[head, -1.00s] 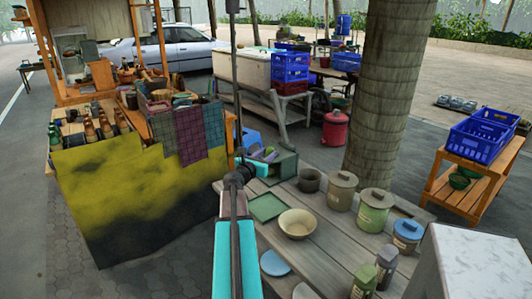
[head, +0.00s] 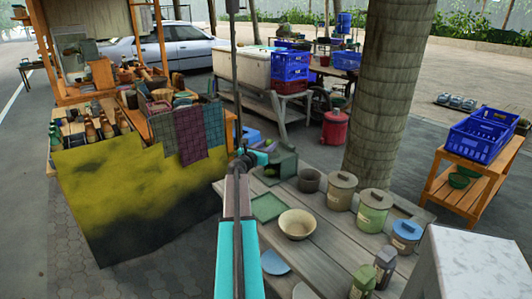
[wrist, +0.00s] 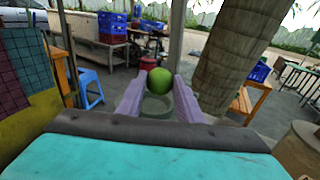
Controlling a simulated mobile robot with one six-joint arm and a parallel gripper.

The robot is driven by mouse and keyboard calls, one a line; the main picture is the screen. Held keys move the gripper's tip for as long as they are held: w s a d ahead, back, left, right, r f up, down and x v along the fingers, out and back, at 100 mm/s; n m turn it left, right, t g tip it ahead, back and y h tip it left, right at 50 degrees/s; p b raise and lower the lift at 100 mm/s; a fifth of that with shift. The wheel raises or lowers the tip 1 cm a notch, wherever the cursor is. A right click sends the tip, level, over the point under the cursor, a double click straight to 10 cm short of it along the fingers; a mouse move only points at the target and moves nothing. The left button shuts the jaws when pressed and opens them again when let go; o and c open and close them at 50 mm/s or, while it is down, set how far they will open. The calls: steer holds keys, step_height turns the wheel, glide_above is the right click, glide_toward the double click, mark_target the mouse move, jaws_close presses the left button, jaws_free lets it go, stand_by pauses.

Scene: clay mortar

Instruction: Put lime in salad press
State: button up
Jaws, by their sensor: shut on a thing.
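A round green lime (wrist: 158,77) sits between the fingertips in the wrist view. My gripper (wrist: 158,83) is shut on it and holds it up in the air. In the head view my gripper (head: 258,160) is in front of the green crate at the table's far left corner, and the lime cannot be made out there. A dark clay pot (head: 309,181), possibly the salad press, stands on the table to the right of my gripper. A greyish ring-shaped thing (wrist: 157,107) shows below the lime between the fingers; I cannot tell what it is.
The wooden table (head: 330,236) carries a beige bowl (head: 297,224), a green tray (head: 268,207), lidded canisters (head: 374,210) and the green crate (head: 289,165). A palm trunk (head: 388,90) rises behind. A cloth-draped stall (head: 130,195) stands left. A blue stool (wrist: 90,88) shows in the wrist view.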

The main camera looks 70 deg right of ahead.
steer(key=shift+w+d, duration=0.15)
steer(key=shift+d, duration=0.3)
steer(key=shift+d, duration=0.1)
steer(key=shift+w+d, duration=0.15)
steer(key=shift+d, duration=0.05)
steer(key=shift+d+f, duration=0.15)
steer(key=shift+f, duration=0.1)
steer(key=shift+f+p, duration=0.3)
steer(key=shift+f, duration=1.3)
steer(key=shift+f, duration=0.15)
steer(key=o, duration=1)
steer(key=shift+r, duration=0.2)
